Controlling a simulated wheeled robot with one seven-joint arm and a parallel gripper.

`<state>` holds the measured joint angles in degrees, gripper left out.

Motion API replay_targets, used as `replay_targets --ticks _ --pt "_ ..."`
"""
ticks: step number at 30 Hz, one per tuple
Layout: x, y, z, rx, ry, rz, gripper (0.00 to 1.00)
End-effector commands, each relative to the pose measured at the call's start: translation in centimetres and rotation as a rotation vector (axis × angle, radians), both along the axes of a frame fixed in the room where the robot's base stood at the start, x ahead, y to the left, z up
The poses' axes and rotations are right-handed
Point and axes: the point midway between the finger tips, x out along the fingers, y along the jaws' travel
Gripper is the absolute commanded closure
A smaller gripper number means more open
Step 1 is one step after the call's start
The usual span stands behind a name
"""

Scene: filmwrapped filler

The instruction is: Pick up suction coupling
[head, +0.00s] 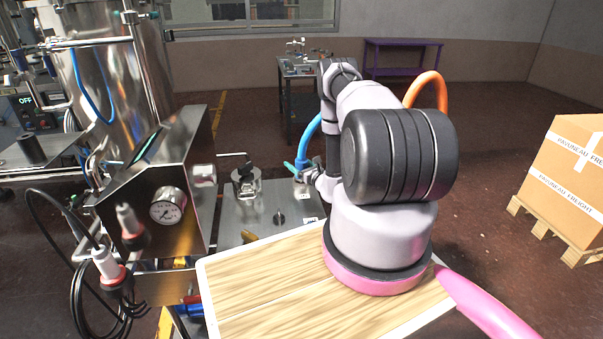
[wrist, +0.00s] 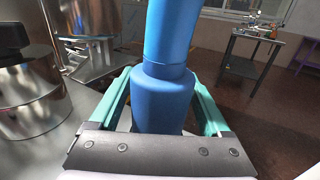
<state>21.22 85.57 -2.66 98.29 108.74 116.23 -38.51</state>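The blue suction coupling (wrist: 160,99) stands upright between the two teal fingers of my gripper (wrist: 162,82) in the wrist view. A thick blue hose rises from its top. A small gap shows beside the left finger near its base; whether the fingertips press on the coupling is not clear. In the head view the coupling (head: 303,163) is at the far right of the steel machine top, with my gripper (head: 297,167) around it. My arm hides part of this area, and the coupling's lower end is hidden in the wrist view.
The steel machine top (head: 262,212) carries a clamp fitting (head: 246,183) and a small knob. A control box with a gauge (head: 168,206) stands at its left. A taped carton (head: 565,175) on a pallet is at the right.

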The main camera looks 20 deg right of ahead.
Motion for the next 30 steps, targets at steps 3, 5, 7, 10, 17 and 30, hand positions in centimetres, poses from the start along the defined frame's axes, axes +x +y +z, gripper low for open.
replay_targets --ticks 3,5,7,10,17,30 --pt "0.0 0.0 0.0 0.0 0.0 0.0 0.7" --pt "0.0 0.0 0.0 0.0 0.0 0.0 0.93" --pt "0.0 0.0 0.0 0.0 0.0 0.0 1.0" --pt "0.0 0.0 0.1 0.0 -0.001 0.0 1.0" --pt "0.0 0.0 0.4 0.0 -0.002 0.0 1.0" --pt "0.1 -0.1 6.3 0.0 -0.004 0.0 1.0"
